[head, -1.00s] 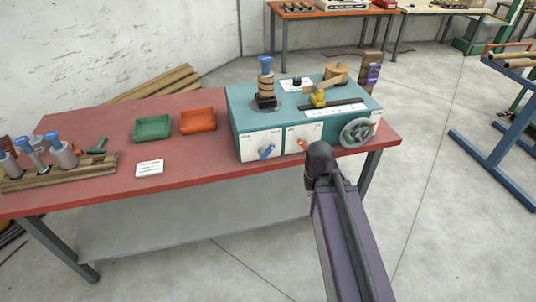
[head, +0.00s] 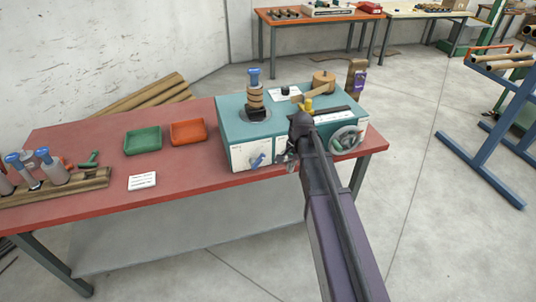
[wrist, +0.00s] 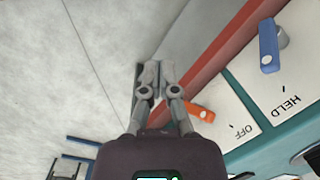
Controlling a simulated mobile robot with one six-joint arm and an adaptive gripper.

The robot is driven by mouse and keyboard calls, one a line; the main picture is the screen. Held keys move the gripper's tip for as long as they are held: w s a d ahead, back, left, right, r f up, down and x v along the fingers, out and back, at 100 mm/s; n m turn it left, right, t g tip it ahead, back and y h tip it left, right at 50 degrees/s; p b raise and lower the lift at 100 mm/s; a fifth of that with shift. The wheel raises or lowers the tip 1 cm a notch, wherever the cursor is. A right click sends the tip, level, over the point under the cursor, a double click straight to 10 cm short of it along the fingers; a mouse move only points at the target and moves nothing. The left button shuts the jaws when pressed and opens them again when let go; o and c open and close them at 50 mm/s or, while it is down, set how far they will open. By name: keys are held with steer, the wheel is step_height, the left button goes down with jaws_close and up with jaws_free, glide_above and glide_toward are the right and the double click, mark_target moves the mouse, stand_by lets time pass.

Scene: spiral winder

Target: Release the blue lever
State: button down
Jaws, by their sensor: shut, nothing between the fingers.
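The blue lever (head: 257,160) is on the white front panel of the teal winder (head: 228,128), at the left of its front face. In the wrist view the blue lever (wrist: 269,47) is at the upper right, and the panel reads "HELD" beside it. My gripper (head: 281,160) is shut and empty, just right of the blue lever in the head view. In the wrist view my gripper (wrist: 153,68) is apart from the lever. An orange lever (wrist: 207,128) shows near the word "OFF"; my arm hides it in the head view.
The winder stands on a red table (head: 95,215). A handwheel (head: 346,140) is at its right front. A green tray (head: 142,140) and an orange tray (head: 187,132) lie to the left. Free floor lies in front of the table.

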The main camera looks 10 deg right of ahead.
mark_target(258, 161)
steer(key=w+r+m, duration=0.1)
steer(key=w+m, duration=0.1)
steer(key=w, duration=0.2)
steer(key=w+r+m+y+p, duration=0.1)
steer(key=w+m, duration=0.1)
steer(key=w, duration=0.2)
steer(key=w+a+r+m+p, duration=0.1)
steer(key=w+m, duration=0.2)
steer(key=w, duration=0.1)
steer(key=shift+w, duration=0.25)
steer(key=shift+f, duration=0.25)
steer(key=b+x, duration=1)
steer(key=shift+s+a+r+p, duration=0.25)
steer(key=shift+a+r+p, duration=0.45)
steer(key=shift+a, duration=0.15)
steer(key=shift+s+a+r+p, duration=0.25)
steer(key=shift+a+r+p, duration=0.45)
steer(key=shift+a, duration=0.15)
